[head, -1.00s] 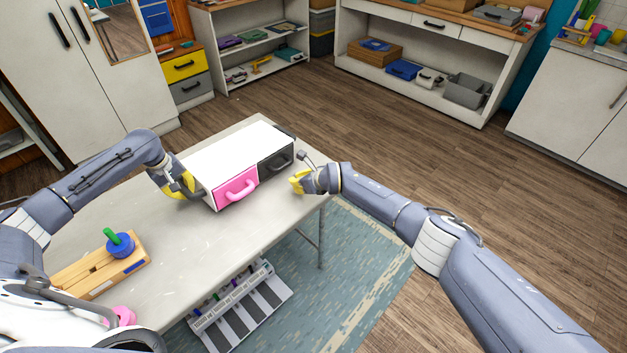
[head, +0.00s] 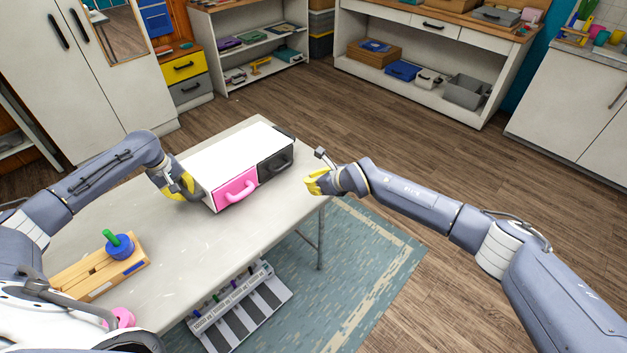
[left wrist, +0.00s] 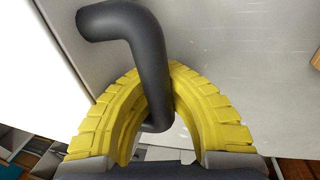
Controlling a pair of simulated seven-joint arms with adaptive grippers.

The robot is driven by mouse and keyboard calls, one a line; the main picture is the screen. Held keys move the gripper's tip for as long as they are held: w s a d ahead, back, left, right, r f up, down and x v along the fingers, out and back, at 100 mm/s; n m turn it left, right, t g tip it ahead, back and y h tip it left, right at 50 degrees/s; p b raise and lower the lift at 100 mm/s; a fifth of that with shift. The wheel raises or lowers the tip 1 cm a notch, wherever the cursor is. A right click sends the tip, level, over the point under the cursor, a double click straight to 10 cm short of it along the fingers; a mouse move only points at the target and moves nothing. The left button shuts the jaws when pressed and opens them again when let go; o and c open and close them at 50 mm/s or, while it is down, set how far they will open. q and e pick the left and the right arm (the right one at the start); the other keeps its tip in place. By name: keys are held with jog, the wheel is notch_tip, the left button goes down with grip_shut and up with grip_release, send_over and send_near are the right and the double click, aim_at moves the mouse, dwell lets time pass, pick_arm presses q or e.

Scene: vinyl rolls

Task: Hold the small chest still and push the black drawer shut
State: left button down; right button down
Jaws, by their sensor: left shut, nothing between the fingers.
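The small chest (head: 228,158), with a white top, stands on the table. Its pink drawer (head: 232,192) is on the left, and its black drawer (head: 272,164) is on the right. Their fronts look about level. My left gripper (head: 186,188) is at the chest's left side; its yellow fingers are shut. In the left wrist view, a thick dark grey bar (left wrist: 148,58) crosses the fingers (left wrist: 168,72); I cannot tell whether they touch it. My right gripper (head: 314,184) is right of the black drawer, apart from it and near the table edge; its jaw opening is unclear.
The table (head: 190,245) is clear in front of the chest. A wooden block (head: 85,275) with a blue and green piece (head: 119,245) lies at the front left, near a pink ring (head: 123,317). A grey rack (head: 240,308) is below the table's front edge.

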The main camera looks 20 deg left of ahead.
dwell(0.4)
pick_arm(q)
jog(key=c, duration=1.5)
grip_release()
jog(key=shift+r, duration=0.15)
jog(key=r, duration=0.3)
jog(key=s+r, duration=0.1)
jog(key=r, duration=0.3)
jog(key=s+a+r, duration=0.1)
jog(key=r, duration=0.3)
jog(key=shift+r, duration=0.25)
jog(key=o, duration=0.6)
jog(key=shift+c, duration=0.2)
jog(key=shift+r, duration=0.1)
